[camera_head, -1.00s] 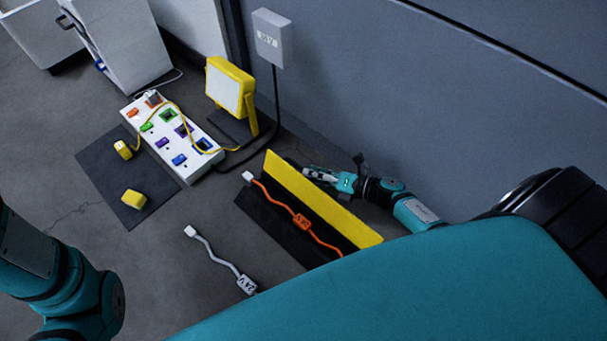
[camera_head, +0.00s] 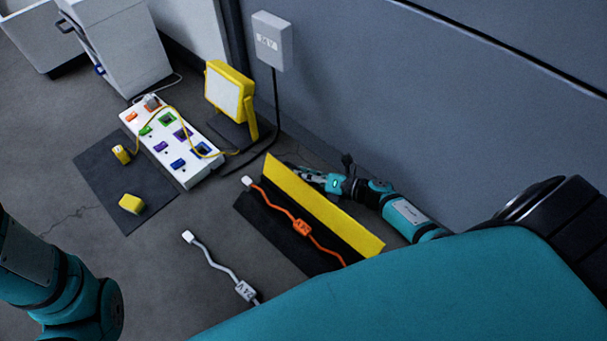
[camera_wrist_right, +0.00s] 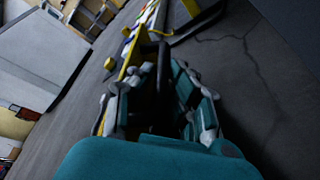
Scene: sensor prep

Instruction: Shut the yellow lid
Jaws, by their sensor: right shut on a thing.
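The yellow lid (camera_head: 325,208) is a long flat panel standing up, tilted, along the wall side of a dark channel (camera_head: 284,232). An orange cable (camera_head: 290,215) with a small orange box runs along the channel. My right gripper (camera_head: 300,173) is behind the lid, on its wall side, near its far end. It is shut on the lid, though the contact is partly hidden. In the right wrist view a yellow edge (camera_wrist_right: 128,62) shows beside the fingers (camera_wrist_right: 160,108). My left arm shows at the left edge, but its gripper is out of view.
A white cable (camera_head: 216,263) lies on the floor left of the channel. A white socket strip (camera_head: 181,158), a dark mat (camera_head: 92,172) with yellow blocks and a yellow lamp (camera_head: 230,92) stand farther back. The wall is close behind my right arm.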

